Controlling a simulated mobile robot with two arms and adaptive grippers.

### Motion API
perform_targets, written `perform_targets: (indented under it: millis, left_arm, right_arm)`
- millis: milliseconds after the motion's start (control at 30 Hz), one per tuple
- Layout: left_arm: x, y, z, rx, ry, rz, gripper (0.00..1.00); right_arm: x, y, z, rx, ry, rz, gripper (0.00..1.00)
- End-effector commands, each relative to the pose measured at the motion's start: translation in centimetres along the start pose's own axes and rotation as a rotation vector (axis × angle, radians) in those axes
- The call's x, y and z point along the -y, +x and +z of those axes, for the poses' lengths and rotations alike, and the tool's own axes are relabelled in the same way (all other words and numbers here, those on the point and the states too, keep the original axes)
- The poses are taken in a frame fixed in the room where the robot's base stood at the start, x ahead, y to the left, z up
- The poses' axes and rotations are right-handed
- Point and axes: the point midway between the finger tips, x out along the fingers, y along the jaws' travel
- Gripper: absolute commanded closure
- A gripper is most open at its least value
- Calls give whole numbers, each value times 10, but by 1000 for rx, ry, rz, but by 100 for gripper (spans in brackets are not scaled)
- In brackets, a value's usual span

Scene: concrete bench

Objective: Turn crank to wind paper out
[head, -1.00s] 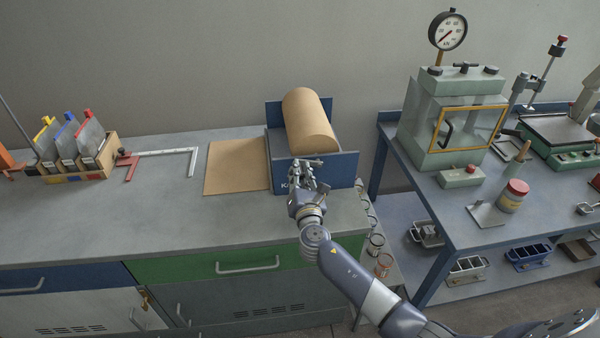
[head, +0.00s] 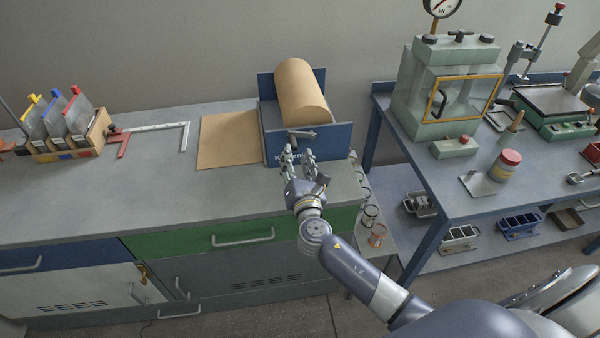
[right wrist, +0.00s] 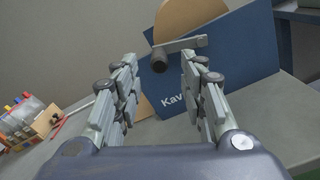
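A brown paper roll (head: 301,92) lies in a blue dispenser (head: 338,142) at the back of the bench. A flat brown paper sheet (head: 229,141) extends from its left side onto the bench. A grey crank (head: 303,134) with a dark knob is on the dispenser's front face. In the right wrist view the crank arm (right wrist: 185,44) runs sideways, with its knob (right wrist: 159,63) at the left end, between and beyond the fingers. My right gripper (head: 300,156) is open and empty, in front of the crank and apart from it. My left gripper is not in view.
A blue table (head: 440,185) with a press is at the right, across a gap with small cans. The bench front is clear.

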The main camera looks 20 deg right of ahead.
Motion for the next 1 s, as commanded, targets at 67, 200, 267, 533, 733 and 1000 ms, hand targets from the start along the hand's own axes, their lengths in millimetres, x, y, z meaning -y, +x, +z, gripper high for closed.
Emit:
perform_targets:
  millis: [67,200,267,533,733,1000]
  left_arm:
    - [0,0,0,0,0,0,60]
    - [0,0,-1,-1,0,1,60]
    - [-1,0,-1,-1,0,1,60]
    - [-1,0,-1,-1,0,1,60]
    - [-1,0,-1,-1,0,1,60]
    - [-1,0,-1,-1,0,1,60]
  right_arm:
    - [1,-19,-1,-3,-1,0,61]
    - [1,-42,-1,-3,-1,-1,61]
    - [0,-49,-1,-2,-2,0,61]
    - [0,-60,0,-1,-1,0,61]
    - [0,-60,0,0,-1,0,61]
    - [6,-63,0,-7,52,-26,61]
